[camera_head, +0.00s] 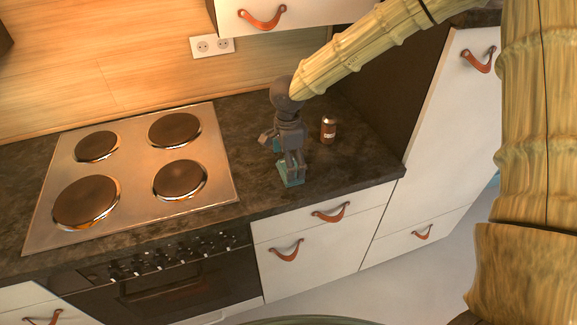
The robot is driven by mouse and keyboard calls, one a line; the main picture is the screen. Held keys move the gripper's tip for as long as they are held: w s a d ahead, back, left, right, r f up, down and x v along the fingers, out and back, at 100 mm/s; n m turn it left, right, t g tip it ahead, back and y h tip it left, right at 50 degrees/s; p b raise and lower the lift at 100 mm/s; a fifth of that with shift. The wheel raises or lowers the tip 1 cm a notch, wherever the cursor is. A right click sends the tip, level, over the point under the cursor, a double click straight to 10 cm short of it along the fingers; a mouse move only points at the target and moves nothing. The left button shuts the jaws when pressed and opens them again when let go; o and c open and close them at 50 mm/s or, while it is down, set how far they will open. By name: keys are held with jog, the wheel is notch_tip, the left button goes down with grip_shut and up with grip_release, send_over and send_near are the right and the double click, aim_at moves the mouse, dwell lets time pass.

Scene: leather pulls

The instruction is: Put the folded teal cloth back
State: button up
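My gripper (289,158) hangs pointing down over the dark countertop, right of the stove. Its grey fingers are at a folded teal cloth (291,180), which shows below them near the counter's front edge. A smaller teal patch shows behind the gripper's left side; I cannot tell whether it is part of the same cloth. The gripper hides part of the cloth. I cannot tell whether the fingers are closed on it, or whether it rests on the counter or hangs just above.
A small brown jar (328,130) stands close to the right of my gripper. The stove (140,160) with its hotplates lies left. White drawers with leather pulls (331,213) are below the counter. A tall white cabinet (440,140) stands right, an upper cabinet (320,14) above.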

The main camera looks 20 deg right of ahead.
notch_tip(320, 180, up, 10)
jog(key=b, duration=0.1)
jog(key=shift+r, duration=0.15)
